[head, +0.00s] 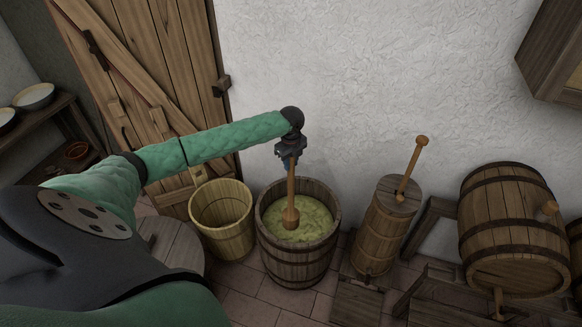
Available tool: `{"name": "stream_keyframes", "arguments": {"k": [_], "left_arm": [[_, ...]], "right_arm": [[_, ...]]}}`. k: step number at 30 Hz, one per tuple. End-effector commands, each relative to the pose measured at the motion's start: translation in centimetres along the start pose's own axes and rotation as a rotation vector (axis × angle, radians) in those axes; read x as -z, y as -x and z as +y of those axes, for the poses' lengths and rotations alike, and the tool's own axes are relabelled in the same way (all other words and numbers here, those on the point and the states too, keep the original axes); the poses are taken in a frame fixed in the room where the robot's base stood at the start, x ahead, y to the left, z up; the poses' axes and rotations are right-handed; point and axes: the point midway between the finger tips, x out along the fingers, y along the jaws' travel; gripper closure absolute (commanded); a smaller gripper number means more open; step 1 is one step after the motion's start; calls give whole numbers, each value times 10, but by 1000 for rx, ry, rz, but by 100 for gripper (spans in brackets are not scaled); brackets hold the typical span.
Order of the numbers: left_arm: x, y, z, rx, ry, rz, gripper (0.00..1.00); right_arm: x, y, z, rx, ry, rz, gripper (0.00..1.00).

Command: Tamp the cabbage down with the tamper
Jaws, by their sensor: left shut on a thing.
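The cabbage (314,212) is a pale green mass filling most of an open wooden barrel (299,262) with dark hoops, in the middle of the head view. The wooden tamper (291,192) stands nearly upright over it, its thick rounded head down at the cabbage near the barrel's middle. Whether the head presses on the cabbage or only hovers close to it I cannot tell. My left gripper (290,157) is shut on the upper end of the tamper's handle, above the barrel rim. My right gripper is not in view.
An empty-looking wooden bucket (222,236) stands close at the barrel's left. A tall wooden churn (379,238) with a handle stands at its right. A large cask (513,226) lies on a stand farther right. A plank door (158,75) and white wall are behind.

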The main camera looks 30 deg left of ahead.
Motion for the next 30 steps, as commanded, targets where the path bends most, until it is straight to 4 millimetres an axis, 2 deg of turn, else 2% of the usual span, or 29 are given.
{"name": "stream_keyframes", "arguments": {"k": [3, 21, 30], "left_arm": [[0, 16, -1, 3, -1, -1, 100], [0, 80, -1, 4, -1, -1, 100], [0, 105, -1, 3, -1, 0, 100]], "right_arm": [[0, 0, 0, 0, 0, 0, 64], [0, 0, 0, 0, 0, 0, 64], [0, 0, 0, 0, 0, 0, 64]]}}
